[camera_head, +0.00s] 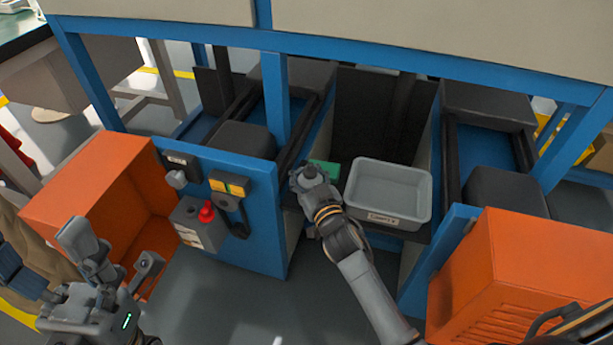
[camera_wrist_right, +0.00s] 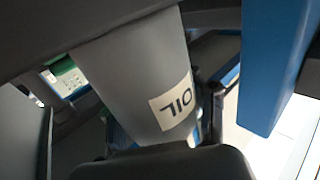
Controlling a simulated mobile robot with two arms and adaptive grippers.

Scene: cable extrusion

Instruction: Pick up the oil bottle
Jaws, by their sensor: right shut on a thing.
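The oil bottle (camera_wrist_right: 132,75) is a grey, tapering container with a white label reading "OIL", upside down in the right wrist view. My right gripper (camera_head: 311,182) is shut on it, with dark gripper parts above and below it in the wrist view. In the head view, the right gripper is at the blue machine's front, left of a grey bin, and I cannot make out the bottle there. My left gripper (camera_head: 112,262) is at the lower left, its fingers apart and nothing seen between them.
The grey bin (camera_head: 364,213) stands close right of my right gripper, and a green item (camera_head: 326,170) lies just behind it. A blue panel (camera_head: 262,225) with a red button (camera_head: 206,211) is to the left. Orange boxes stand at left (camera_head: 88,180) and right (camera_head: 545,265).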

